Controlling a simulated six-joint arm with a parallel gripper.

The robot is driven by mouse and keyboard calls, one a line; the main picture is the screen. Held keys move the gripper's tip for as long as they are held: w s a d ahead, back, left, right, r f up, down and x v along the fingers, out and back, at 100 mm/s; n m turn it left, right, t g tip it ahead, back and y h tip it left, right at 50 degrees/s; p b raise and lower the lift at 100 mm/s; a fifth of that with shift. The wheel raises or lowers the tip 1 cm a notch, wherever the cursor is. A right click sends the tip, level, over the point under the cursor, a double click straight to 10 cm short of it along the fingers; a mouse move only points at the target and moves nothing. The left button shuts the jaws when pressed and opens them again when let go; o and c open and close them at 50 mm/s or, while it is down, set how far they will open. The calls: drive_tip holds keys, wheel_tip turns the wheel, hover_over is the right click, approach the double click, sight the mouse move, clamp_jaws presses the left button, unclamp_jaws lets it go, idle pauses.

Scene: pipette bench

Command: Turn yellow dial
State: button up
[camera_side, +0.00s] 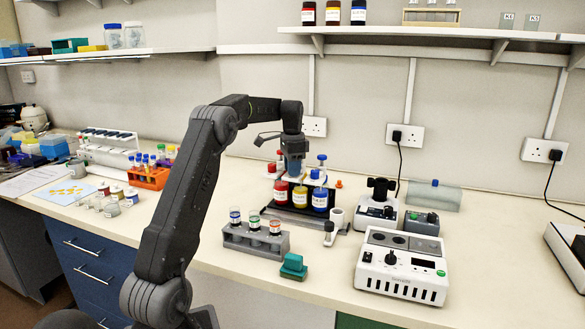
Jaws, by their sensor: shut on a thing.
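Three bottles stand in a row in a dark-based stand: a red bottle (280,192), a yellow-labelled bottle (300,196) and a blue bottle (320,200). A pale shelf crosses above their shoulders. The red and blue bottles' tops stick up on either side of my gripper (293,172). My gripper points straight down over the middle, yellow bottle. Its fingers are shut around the top of that bottle, where the yellow dial sits. The dial itself is hidden by the fingers.
In front stand a grey vial rack (256,239) and a green block (293,266). A white instrument (402,267) and a small dark-topped device (377,205) stand to the right. An orange tube rack (149,178) is at left. The bench front between is partly clear.

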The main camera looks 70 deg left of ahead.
idle(0.4)
drive_tip(key=o, duration=0.9)
drive_tip(key=shift+r, duration=0.1)
drive_tip(key=shift+r, duration=6.8)
